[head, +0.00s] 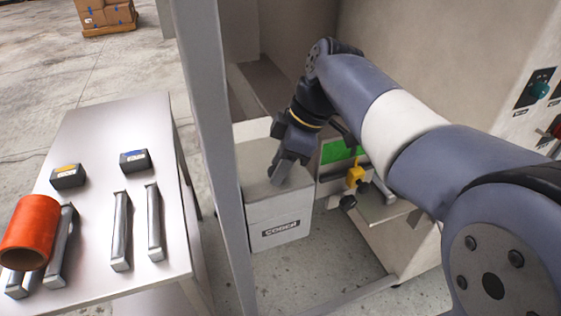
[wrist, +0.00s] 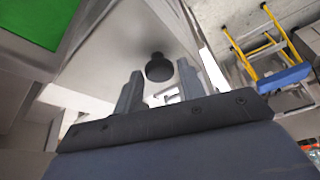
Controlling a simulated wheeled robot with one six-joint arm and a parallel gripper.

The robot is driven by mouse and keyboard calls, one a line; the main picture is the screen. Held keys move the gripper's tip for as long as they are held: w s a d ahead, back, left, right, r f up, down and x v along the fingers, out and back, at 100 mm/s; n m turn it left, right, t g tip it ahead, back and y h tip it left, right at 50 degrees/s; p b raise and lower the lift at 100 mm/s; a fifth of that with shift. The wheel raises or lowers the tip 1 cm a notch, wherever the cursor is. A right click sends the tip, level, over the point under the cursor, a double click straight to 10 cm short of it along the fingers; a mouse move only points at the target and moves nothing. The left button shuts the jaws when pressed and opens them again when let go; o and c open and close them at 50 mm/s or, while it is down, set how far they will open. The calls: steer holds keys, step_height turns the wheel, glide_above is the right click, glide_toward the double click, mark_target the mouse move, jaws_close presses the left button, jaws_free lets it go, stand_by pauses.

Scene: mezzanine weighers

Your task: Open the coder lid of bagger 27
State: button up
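The pale coder box (head: 280,212), with a dark "CODER" label on its front, stands beyond the upright post. Its flat top, the lid (head: 257,178), appears down. My gripper (head: 281,172) is just above the lid, pointing down. In the wrist view my gripper (wrist: 160,82) is open, its two fingers spread. A black round knob (wrist: 159,67) on the pale surface shows between the fingertips. I cannot tell whether the fingers touch it. The knob is hidden in the head view. I see no number 27 on the machine.
A grey post (head: 212,130) rises left of the box. A green screen (head: 337,151) and a yellow part (head: 355,176) are close on its right. A metal table (head: 95,130) at left holds an orange roll (head: 30,232), bars and small dark blocks.

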jaws_close()
steer(key=shift+r, duration=0.15)
